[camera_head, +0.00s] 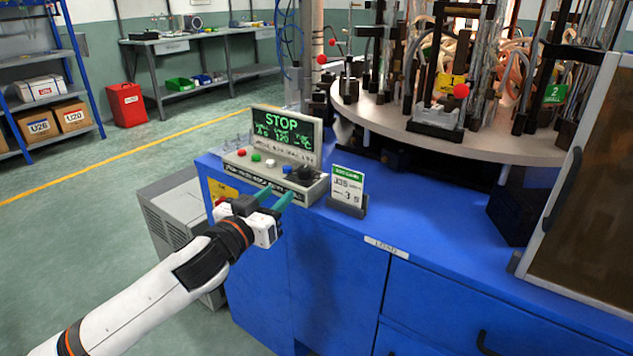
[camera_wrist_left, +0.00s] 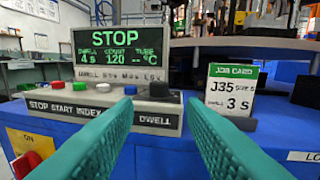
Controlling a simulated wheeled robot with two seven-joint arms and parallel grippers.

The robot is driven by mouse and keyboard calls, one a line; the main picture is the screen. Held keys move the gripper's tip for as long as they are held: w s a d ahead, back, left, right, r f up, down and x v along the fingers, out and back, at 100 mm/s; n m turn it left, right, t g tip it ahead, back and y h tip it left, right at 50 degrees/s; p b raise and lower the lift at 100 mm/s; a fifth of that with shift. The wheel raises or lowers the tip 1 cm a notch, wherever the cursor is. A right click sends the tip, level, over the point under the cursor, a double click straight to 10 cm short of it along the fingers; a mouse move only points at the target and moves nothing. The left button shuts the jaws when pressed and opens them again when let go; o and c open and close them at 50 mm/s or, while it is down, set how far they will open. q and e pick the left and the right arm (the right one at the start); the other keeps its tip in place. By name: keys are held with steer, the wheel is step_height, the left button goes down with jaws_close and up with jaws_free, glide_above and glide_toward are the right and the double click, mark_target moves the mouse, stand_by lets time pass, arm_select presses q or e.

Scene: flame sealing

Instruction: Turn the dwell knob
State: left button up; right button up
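The control box (camera_head: 262,183) stands on the blue cabinet's corner, its label reading "DWELL" under the black dwell knob (camera_head: 304,173). The knob (camera_wrist_left: 158,90) is also in the left wrist view, straight ahead between my fingertips. The display (camera_wrist_left: 117,50) reads STOP, dwell 4 s, count 120. The job card (camera_wrist_left: 233,92) to the right reads J35 and dwell 3 s; it also shows in the head view (camera_head: 346,187). My left gripper (camera_head: 277,194) is open, its teal fingers apart and empty, in front of the box. My right gripper is in neither view.
Green, white and blue buttons (camera_head: 256,157) sit left of the knob. A round turntable (camera_head: 480,143) with glass tubes stands behind. The blue top (camera_head: 430,225) right of the card is clear.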

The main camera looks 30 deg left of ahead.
mark_target(302, 173)
arm_select(q)
steer(key=w, duration=0.7)
steer(key=w+a, duration=0.1)
steer(key=w, duration=0.3)
steer(key=c, duration=0.7)
steer(key=shift+n+y, duration=0.3)
steer(key=shift+y, duration=0.2)
